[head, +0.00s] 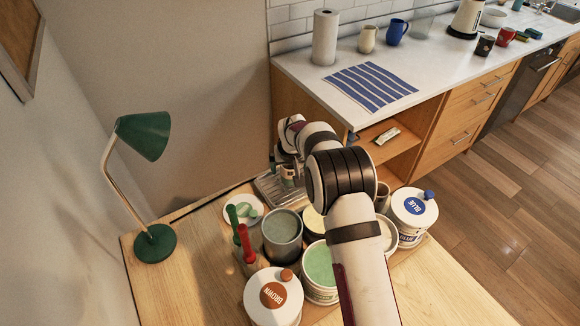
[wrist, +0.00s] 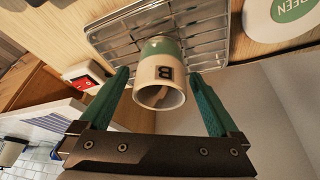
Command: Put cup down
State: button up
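The cup (wrist: 158,90) is cream with a green band at its base and a dark letter B. In the wrist view its mouth faces the camera and its base is against the metal rack (wrist: 113,35). My gripper (wrist: 161,74) is open, with one green-padded finger on each side of the cup and narrow gaps visible. In the head view, my gripper (head: 287,163) is over the rack (head: 267,189), and the cup (head: 288,182) is small and partly hidden there. Exact contact between cup and rack is hard to tell.
A green-lidded jar (head: 243,208), grey pot (head: 282,233), brown-labelled jar (head: 273,298) and blue-labelled jar (head: 413,210) crowd the table near my arm. Red and green handled tools (head: 246,243) stand upright. A green lamp (head: 154,243) is at left. A red switch box (wrist: 84,78) sits beside the rack.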

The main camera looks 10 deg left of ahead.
jog(key=v, duration=1.2)
jog(key=s+d+r+m+g, duration=0.25)
jog(key=s+d+r, duration=0.45)
jog(key=s+d, duration=0.35)
jog(key=s+d+m+g, duration=0.1)
jog(key=s+d+m, duration=0.2)
jog(key=s, duration=1)
jog(key=s+d+f+m+g, duration=0.1)
jog(key=s+d+m, duration=0.3)
jog(key=s, duration=1)
jog(key=shift+s+d, duration=0.2)
jog(key=shift+d, duration=0.7)
